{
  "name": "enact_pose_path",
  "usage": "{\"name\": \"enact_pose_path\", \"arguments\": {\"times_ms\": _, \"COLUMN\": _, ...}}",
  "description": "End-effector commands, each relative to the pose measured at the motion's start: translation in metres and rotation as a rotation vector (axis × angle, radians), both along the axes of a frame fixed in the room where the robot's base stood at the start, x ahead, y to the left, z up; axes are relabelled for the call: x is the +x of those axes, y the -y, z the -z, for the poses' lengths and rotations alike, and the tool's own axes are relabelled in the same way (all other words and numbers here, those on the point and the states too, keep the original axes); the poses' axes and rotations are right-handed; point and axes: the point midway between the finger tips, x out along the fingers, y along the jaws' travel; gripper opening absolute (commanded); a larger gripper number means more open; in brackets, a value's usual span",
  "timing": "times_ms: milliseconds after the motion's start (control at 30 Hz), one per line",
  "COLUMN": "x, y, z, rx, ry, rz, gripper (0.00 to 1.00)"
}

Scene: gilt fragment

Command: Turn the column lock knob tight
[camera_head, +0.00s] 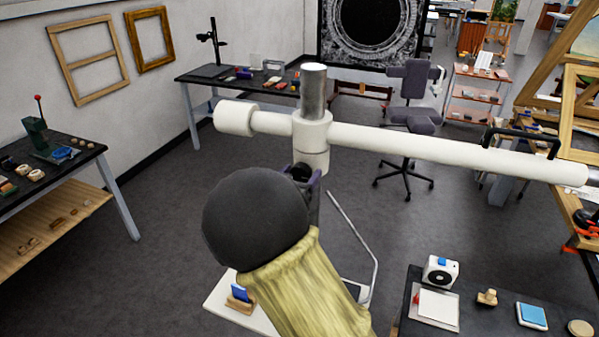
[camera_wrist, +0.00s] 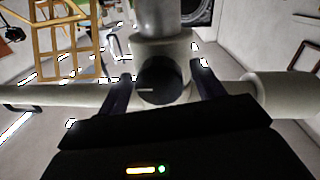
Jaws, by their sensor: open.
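The lock knob (camera_wrist: 160,82) is a round black knob with a short pale line on its face, seen in the wrist view. It sits on the white collar (camera_wrist: 172,50) around the grey metal column (camera_wrist: 160,15). My gripper (camera_wrist: 161,73) is open, with one dark finger on each side of the knob. A gap shows between the knob and each finger. In the head view, the column (camera_head: 314,90) stands upright through the collar (camera_head: 312,132), and my gripper (camera_head: 304,173) is just below it, partly hidden by my arm. The knob is hard to make out there.
A long white horizontal boom (camera_head: 420,145) runs through the collar, with a thick end (camera_head: 235,118) at left and a black handle (camera_head: 520,138) at right. A dark bench (camera_head: 480,322) with small items stands at lower right. An office chair (camera_head: 408,120) is behind. Floor is open at left.

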Motion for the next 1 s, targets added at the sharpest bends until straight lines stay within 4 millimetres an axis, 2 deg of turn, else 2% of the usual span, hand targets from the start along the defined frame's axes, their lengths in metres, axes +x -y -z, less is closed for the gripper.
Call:
{"name": "enact_pose_path", "arguments": {"times_ms": 167, "x": -0.0002, "y": 0.0000, "z": 0.0003, "rx": 0.000, "ry": 0.000, "rz": 0.000, "gripper": 0.67}}
{"name": "enact_pose_path", "arguments": {"times_ms": 400, "x": -0.0004, "y": -0.0001, "z": 0.0002, "rx": 0.000, "ry": 0.000, "rz": 0.000, "gripper": 0.24}}
{"name": "enact_pose_path", "arguments": {"times_ms": 767, "x": -0.0005, "y": -0.0001, "z": 0.0015, "rx": 0.031, "ry": 0.011, "rz": 0.000, "gripper": 0.24}}
{"name": "enact_pose_path", "arguments": {"times_ms": 1000, "x": -0.0004, "y": 0.0001, "z": 0.0041, "rx": 0.132, "ry": 0.048, "rz": 0.001, "gripper": 0.24}}
